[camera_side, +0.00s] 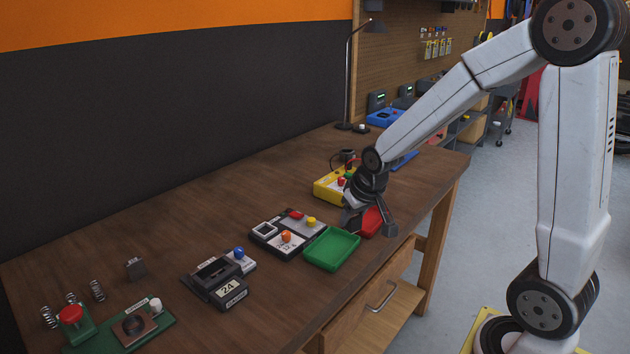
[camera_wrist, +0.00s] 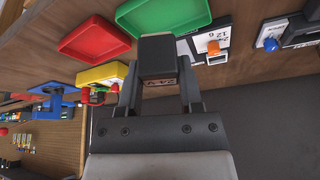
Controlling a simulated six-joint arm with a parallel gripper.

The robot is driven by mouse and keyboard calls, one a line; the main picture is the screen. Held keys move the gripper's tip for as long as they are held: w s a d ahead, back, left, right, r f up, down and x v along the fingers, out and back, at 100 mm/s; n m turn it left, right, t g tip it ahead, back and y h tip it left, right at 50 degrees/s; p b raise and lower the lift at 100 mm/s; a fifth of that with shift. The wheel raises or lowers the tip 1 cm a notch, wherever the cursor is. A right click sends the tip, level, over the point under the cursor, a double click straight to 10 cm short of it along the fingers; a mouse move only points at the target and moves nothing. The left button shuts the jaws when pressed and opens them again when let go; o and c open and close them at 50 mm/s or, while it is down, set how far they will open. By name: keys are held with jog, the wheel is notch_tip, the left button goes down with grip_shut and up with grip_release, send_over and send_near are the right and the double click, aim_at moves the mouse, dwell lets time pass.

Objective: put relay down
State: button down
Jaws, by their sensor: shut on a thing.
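My gripper (camera_side: 370,222) is low over the right part of the bench in the side view. I cannot make out the relay in the side view. The red tray (camera_side: 372,221) shows between and behind the fingers there, and lies at upper left in the wrist view (camera_wrist: 95,38). The green tray (camera_side: 331,249) is just left of my gripper. It shows at the top of the wrist view (camera_wrist: 165,14). Both trays look empty.
A yellow box (camera_side: 328,187) with buttons stands behind my gripper.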

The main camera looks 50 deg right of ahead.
jog(key=shift+w+d+f, duration=0.2)
jog(key=shift+w+f, duration=0.7)
jog(key=shift+f, duration=0.05)
jog(key=shift+w+d+f, duration=0.15)
jog(key=shift+w+f, duration=0.75)
jog(key=shift+f, duration=0.1)
jog(key=shift+w+d+f, duration=0.2)
jog(key=shift+w+f, duration=0.7)
jog(key=shift+f, duration=0.05)
jog(key=shift+w+f, duration=0.1)
jog(key=shift+f, duration=0.05)
jog(key=shift+w+f, duration=0.15)
jog(key=shift+f, duration=1.55)
jog(key=shift+f, duration=0.1)
jog(key=shift+c, duration=1.3)
grip_release()
